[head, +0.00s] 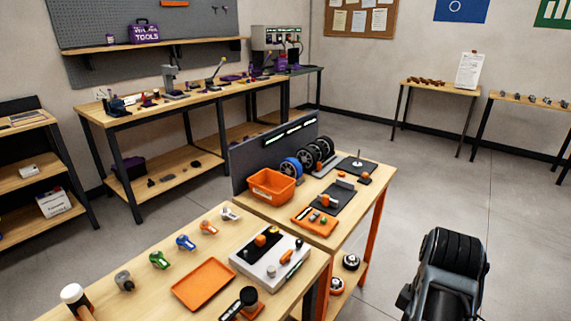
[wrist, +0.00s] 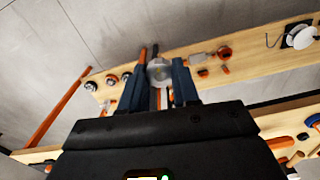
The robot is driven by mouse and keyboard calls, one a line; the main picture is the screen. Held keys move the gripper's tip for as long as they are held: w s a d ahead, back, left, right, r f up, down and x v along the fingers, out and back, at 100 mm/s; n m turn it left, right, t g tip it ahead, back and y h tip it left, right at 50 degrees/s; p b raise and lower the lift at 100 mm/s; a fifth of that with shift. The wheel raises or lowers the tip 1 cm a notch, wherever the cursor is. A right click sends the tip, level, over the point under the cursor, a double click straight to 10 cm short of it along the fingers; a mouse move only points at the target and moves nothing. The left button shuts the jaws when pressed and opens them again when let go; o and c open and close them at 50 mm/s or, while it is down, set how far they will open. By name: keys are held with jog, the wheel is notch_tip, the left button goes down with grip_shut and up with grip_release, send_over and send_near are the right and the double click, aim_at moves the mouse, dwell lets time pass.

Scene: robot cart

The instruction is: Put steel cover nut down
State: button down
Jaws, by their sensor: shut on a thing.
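My gripper (wrist: 159,82) shows in the wrist view with its two dark fingers on either side of a round, silvery piece, which looks like the steel cover nut (wrist: 160,72). The nut is between the fingers, and a wooden work surface (wrist: 258,64) lies beyond it in the picture. I cannot tell how far the nut is from that surface. In the head view my dark arm is at the lower right, right of the benches, and neither the fingertips nor the nut can be made out there.
The near bench carries an orange bin (head: 271,186), an orange parts tray (head: 315,221), dark wheels (head: 308,158), a grey fixture box (head: 270,256) and a flat orange tray (head: 203,284). A row of coloured parts and a mallet (head: 73,294) lie left.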

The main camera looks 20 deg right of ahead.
jog(key=w+a+f+m+b, duration=0.1)
jog(key=w+a+f+m, duration=0.4)
jog(key=w+a+f, duration=0.4)
notch_tip(320, 180, down, 2)
jog(key=shift+w+a+f, duration=0.15)
jog(key=shift+w+a, duration=0.25)
jog(key=shift+a, duration=0.6)
jog(key=shift+s+a, duration=0.1)
jog(key=shift+s, duration=0.05)
jog(key=shift+f, duration=0.1)
